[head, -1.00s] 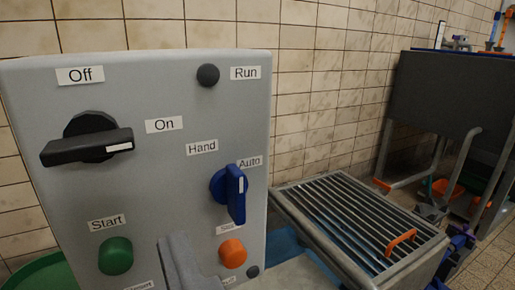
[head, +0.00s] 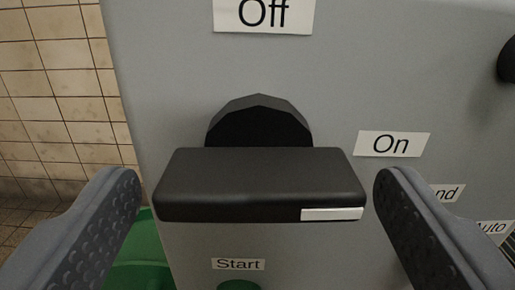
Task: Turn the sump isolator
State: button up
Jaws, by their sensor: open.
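The black isolator handle (head: 250,180) sits on a round black boss (head: 258,122) on the grey panel (head: 350,70). Its bar lies horizontal, with the white mark (head: 332,214) at its right end, on the side of the "On" label (head: 392,144). The "Off" label (head: 264,14) is above the handle. My gripper (head: 258,190) is open, with one finger to the left of the bar and one to the right. A gap shows in the picture at each end of the bar, and I see no clear contact.
The "Start" label (head: 238,264) and the top of a green button (head: 240,285) are below the handle. A black knob (head: 508,58) is at the right edge. A green object (head: 142,252) stands at lower left, by the tiled wall (head: 55,90).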

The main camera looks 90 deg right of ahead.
jog(key=shift+d, duration=0.3)
